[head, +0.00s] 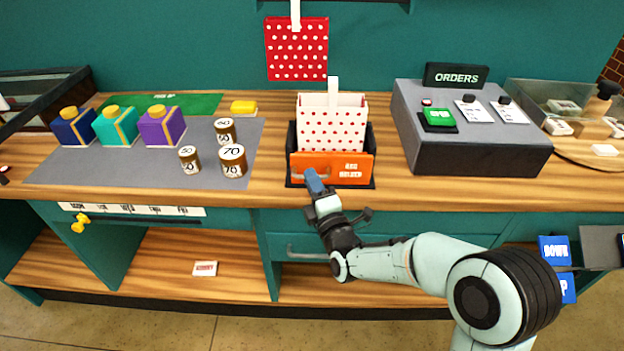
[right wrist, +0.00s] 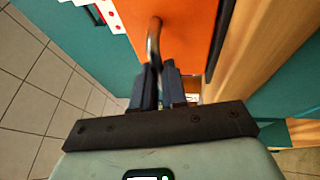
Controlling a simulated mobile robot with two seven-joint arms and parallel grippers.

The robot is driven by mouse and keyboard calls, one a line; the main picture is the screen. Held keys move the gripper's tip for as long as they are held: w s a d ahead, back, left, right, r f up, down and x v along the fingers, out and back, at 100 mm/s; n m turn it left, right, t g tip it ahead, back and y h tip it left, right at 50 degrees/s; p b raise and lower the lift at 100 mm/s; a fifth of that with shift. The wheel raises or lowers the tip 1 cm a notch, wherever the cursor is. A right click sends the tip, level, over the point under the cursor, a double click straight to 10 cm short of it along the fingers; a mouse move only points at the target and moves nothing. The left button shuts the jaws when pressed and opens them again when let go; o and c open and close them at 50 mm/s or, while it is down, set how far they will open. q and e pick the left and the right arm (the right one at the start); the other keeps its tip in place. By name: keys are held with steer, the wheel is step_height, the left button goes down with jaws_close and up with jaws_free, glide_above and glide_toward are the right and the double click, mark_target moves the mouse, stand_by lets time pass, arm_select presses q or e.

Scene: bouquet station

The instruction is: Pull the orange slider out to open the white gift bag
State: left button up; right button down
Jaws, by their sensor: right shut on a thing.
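The white gift bag (head: 331,127) with red dots stands upright in a black holder (head: 372,150) on the counter. The orange slider (head: 350,167) covers the front of the holder and carries a light label on its right. It also fills the top of the right wrist view (right wrist: 188,32). A curved grey handle (right wrist: 153,42) sticks out from the slider. My right gripper (head: 314,180) reaches the left part of the slider from the front. In the right wrist view its fingers (right wrist: 160,75) are shut on the handle. My left gripper is not in view.
Left on the counter are a grey mat (head: 100,172), several gift boxes and numbered weights (head: 233,160). The ORDERS console (head: 470,145) stands to the right. A red dotted bag (head: 297,50) hangs behind. A drawer handle (head: 305,252) is below my right gripper.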

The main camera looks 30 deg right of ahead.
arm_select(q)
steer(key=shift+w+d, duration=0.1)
arm_select(e)
steer(key=shift+w, duration=0.1)
steer(key=c, duration=1.2)
jaws_free()
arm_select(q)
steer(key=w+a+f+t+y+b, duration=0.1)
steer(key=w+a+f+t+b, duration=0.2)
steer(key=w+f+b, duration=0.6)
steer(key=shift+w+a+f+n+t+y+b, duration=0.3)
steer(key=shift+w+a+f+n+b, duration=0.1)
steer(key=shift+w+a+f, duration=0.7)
arm_select(e)
steer(key=v, duration=1.3)
steer(key=shift+s, duration=0.2)
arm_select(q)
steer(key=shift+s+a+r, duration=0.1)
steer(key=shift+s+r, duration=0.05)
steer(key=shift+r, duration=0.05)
